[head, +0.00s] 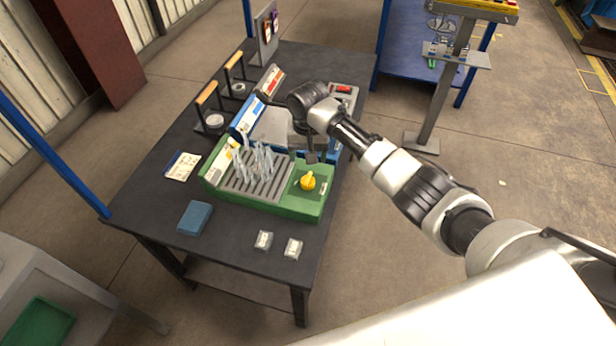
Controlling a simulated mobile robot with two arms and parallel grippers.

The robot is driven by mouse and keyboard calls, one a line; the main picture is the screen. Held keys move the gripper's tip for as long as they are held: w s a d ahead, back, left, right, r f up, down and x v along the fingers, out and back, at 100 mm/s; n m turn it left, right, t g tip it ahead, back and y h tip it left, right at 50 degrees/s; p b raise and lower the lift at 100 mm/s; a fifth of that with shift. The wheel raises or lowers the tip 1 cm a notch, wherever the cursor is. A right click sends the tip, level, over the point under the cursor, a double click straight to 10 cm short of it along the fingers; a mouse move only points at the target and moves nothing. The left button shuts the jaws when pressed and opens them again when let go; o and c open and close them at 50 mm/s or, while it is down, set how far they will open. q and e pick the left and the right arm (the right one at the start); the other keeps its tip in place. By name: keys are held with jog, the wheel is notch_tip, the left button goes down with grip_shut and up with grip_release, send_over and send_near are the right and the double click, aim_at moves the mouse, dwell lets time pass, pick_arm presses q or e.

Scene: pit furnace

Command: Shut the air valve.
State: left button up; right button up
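A green unit (283,206) stands on the dark workbench, with a grey slotted top and several thin clear or metallic pieces (258,165) upright on it. A yellow knob (308,181), which may be the air valve, sits on the right part of its top. My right arm comes in from the right over the bench. Its gripper (311,157) points down just behind and above the yellow knob, apparently apart from it. The fingers are small and dark, so I cannot tell if they are open. My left gripper is not in view.
A blue unit (243,122) and a unit with a red control (343,89) stand behind, partly hidden by my arm. A blue box (195,218), a paper card (182,166) and two small pale blocks (264,240) lie around the green unit. The bench's front left is mostly clear.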

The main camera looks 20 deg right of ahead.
aim_at(308, 177)
notch_tip(308, 177, down, 10)
jog(key=shift+r+b, duration=0.1)
jog(key=shift+b, duration=0.3)
jog(key=c, duration=0.9)
